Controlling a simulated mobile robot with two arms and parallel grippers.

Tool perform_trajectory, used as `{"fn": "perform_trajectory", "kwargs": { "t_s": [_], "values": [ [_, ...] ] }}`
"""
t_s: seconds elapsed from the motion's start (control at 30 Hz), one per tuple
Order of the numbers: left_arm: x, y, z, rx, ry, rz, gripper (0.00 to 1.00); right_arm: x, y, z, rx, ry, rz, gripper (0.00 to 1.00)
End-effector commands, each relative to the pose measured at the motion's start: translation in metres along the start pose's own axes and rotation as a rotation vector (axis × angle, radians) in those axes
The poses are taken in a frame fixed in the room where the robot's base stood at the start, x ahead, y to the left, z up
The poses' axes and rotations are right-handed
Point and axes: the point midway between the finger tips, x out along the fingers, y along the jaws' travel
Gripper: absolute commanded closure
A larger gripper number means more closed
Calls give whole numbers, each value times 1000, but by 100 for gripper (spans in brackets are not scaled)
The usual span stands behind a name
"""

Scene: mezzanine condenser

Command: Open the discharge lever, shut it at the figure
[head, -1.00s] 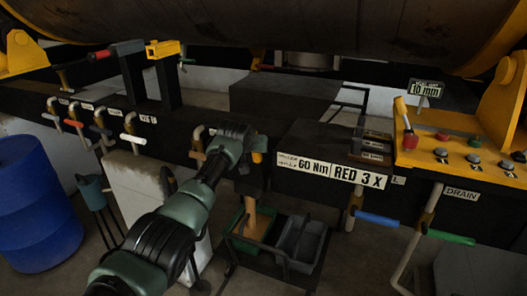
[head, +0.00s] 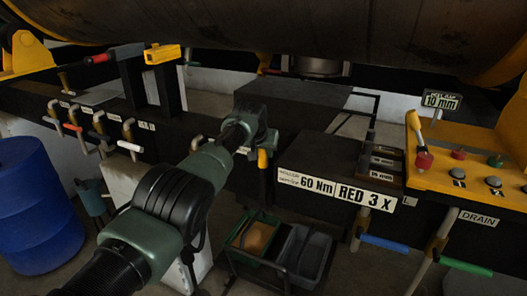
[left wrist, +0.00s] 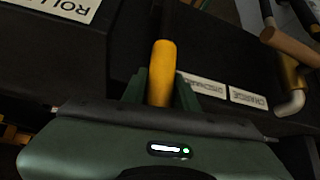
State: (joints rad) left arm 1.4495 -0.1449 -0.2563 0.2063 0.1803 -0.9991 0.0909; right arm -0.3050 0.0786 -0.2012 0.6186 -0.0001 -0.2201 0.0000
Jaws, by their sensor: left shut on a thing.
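My left gripper (head: 262,147) is shut on a yellow handle (head: 262,160) at the front of the dark beam. In the left wrist view the yellow handle (left wrist: 163,75) stands between the two green fingers (left wrist: 160,92). Just right of it is a label that seems to read DISCHARGE (left wrist: 203,85), upside down, then a CHARGE label (left wrist: 248,97). A figure plate reading 10 mm (head: 441,101) stands at the back of the yellow console. The handle's pivot is hidden behind my wrist. My right gripper is not in view.
A cart below holds a green bin (head: 239,233) with tan material and a grey bin (head: 323,263). A wood-handled lever (left wrist: 290,45) is close to my gripper. Plates read 60 Nm (head: 318,185) and RED 3 X (head: 367,197). A blue barrel (head: 40,210) stands left.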

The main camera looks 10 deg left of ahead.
Motion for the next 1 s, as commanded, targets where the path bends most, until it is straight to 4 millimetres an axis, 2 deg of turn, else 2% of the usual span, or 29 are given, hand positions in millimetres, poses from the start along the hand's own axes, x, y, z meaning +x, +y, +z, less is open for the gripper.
{"fn": "perform_trajectory", "kwargs": {
  "t_s": [0.2,0.23,0.3,0.73,1.0],
  "values": [
    [-1,1,-2,2,5,1,100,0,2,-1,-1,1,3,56],
    [-1,1,-2,2,5,1,68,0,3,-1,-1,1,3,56],
    [-1,1,-2,2,5,1,50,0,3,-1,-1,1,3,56],
    [-2,0,-1,1,2,0,50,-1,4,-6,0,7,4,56],
    [-17,0,-3,2,5,1,50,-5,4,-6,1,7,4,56]
  ]
}}
